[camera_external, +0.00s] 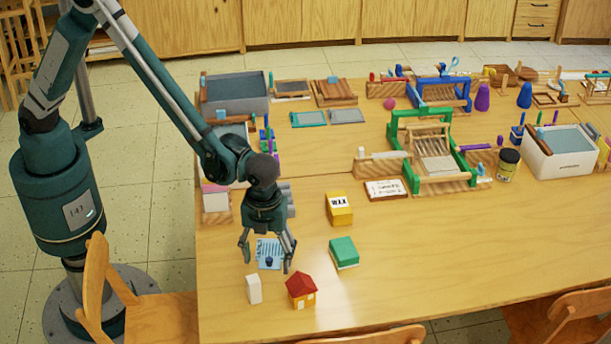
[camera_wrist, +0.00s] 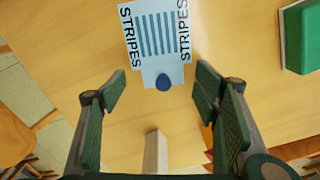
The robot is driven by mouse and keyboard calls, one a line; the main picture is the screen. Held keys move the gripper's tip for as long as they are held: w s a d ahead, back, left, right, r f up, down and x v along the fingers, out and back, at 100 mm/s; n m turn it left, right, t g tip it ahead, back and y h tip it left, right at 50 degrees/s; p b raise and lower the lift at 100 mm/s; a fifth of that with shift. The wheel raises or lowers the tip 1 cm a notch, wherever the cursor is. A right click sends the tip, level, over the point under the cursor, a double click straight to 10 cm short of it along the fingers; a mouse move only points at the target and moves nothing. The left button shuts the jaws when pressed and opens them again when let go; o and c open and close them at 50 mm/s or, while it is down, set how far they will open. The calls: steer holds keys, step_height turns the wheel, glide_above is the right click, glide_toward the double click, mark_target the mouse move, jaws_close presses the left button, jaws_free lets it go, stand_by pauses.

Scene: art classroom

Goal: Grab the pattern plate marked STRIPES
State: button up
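The pattern plate marked STRIPES (camera_wrist: 155,45) is a light blue plate with dark blue stripes, lettered on both sides. A dark blue knob (camera_wrist: 163,83) stands on its near tab. In the external view the plate (camera_external: 267,247) lies on the table between and behind my gripper's fingers. My gripper (camera_external: 267,258) points down above it. In the wrist view my gripper (camera_wrist: 160,95) is open and empty, with the knob seen between the fingertips. I cannot tell the exact height of the fingertips above the plate.
A white block (camera_external: 254,289) and a red-roofed house (camera_external: 301,291) stand close in front of the plate. A green block (camera_external: 343,252) and a yellow WAX box (camera_external: 339,209) are to the right. A wooden chair (camera_external: 130,300) is at the left table edge. Table at right front is clear.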

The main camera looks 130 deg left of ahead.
jaws_close()
stand_by(0.4)
step_height(320, 180, up, 10)
steer(key=p, duration=0.2)
stand_by(0.5)
stand_by(0.5)
